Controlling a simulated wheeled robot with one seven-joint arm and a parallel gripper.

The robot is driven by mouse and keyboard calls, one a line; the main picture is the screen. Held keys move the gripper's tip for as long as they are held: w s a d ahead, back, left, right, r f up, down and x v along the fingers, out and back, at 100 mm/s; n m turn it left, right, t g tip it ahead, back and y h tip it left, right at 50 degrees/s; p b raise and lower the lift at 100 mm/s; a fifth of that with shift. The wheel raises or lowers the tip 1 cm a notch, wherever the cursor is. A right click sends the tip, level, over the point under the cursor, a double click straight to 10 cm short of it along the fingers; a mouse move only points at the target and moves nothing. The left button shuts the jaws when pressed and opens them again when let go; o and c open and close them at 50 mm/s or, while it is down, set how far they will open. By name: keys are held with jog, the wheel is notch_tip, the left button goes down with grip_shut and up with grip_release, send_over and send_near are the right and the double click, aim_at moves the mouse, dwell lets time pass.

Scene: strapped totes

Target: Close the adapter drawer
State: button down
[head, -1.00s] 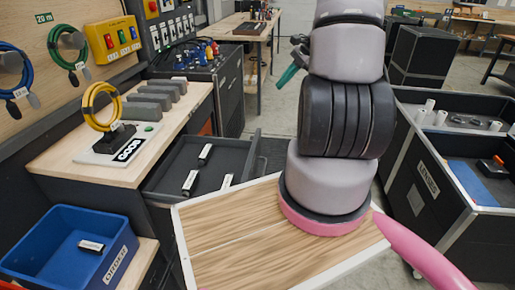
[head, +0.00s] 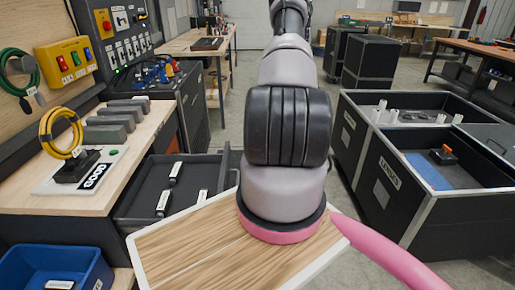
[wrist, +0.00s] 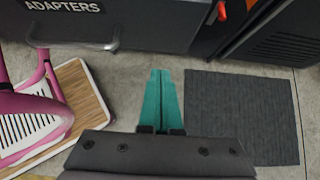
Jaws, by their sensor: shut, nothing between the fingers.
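The adapter drawer (head: 188,184) stands pulled out below the left workbench in the head view. It is dark and holds several small black adapters (head: 163,203) with white labels. In the wrist view its dark front (wrist: 150,22) bears the label ADAPTERS and a grey bar handle (wrist: 75,44) at the upper left. My gripper (wrist: 160,72) shows teal fingers shut together with nothing between them. In the picture the tips lie below and to the right of the handle, apart from it, over the concrete floor. My arm hides the gripper in the head view.
A blue bin (head: 50,262) sits at the lower left, below the workbench (head: 125,150). A black case (head: 400,185) with open compartments stands at the right. A dark floor mat (wrist: 242,117) lies right of my fingers. My wooden-topped base is in front of the drawer.

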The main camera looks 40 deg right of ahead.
jog(key=w+a+f, duration=0.3)
jog(key=w+a, duration=0.1)
jog(key=a, duration=0.1)
jog(key=shift+a, duration=0.4)
jog(key=shift+a, duration=0.1)
jog(key=w+a, duration=0.6)
jog(key=a, duration=0.3)
jog(key=w+a, duration=0.6)
jog(key=a, duration=0.3)
jog(key=w+a, duration=0.6)
jog(key=a, duration=0.3)
jog(key=shift+w+a, duration=0.15)
jog(key=shift+w, duration=0.1)
jog(key=shift+w+a, duration=0.2)
jog(key=shift+a, duration=0.1)
jog(key=shift+a+r, duration=0.15)
